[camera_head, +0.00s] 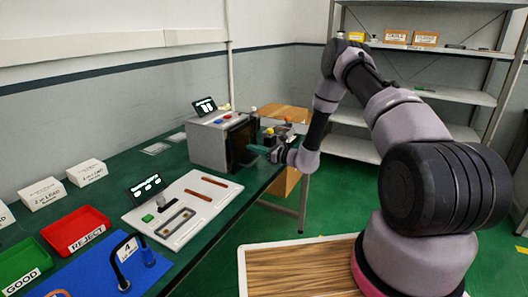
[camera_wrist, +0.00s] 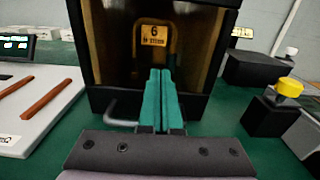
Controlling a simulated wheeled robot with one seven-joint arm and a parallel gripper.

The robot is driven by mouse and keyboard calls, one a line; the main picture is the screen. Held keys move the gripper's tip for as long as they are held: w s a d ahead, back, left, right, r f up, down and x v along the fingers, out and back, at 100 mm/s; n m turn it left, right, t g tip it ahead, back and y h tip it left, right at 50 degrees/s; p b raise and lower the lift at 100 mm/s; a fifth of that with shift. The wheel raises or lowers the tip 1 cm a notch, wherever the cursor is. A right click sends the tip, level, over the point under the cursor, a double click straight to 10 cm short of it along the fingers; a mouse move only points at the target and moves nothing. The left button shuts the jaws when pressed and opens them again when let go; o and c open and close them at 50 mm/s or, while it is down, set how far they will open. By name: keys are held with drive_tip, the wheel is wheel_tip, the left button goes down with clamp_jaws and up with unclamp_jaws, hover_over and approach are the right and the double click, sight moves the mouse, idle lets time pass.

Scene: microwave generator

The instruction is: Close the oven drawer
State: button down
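The oven (camera_head: 212,143) is a grey box with a dark front, standing on the green table in the head view. In the wrist view its dark front frame (camera_wrist: 103,50) surrounds an open, brown-lit chamber. A dark piece with a yellow label "6" (camera_wrist: 152,36) is inside. A grey bar handle (camera_wrist: 112,112) shows low at the front left, beside my fingers; how far out the drawer is cannot be told. My gripper (camera_wrist: 161,72) has its teal fingers together, with nothing seen between them, pointing at the opening. In the head view my gripper (camera_head: 259,150) is at the oven's front.
Left of the oven is a white panel (camera_head: 150,217) with red-brown bars. Right of it in the wrist view are a dark block with a yellow knob (camera_wrist: 288,88) and a black box (camera_wrist: 256,68). Trays, including a red one (camera_head: 75,228), lie farther left.

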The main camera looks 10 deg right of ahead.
sight(247, 152)
drive_tip(key=shift+x, duration=1.2)
drive_tip(key=shift+w+a+r, duration=0.1)
drive_tip(key=shift+a+r, duration=0.05)
drive_tip(key=shift+a, duration=0.15)
drive_tip(key=shift+a+r, duration=0.1)
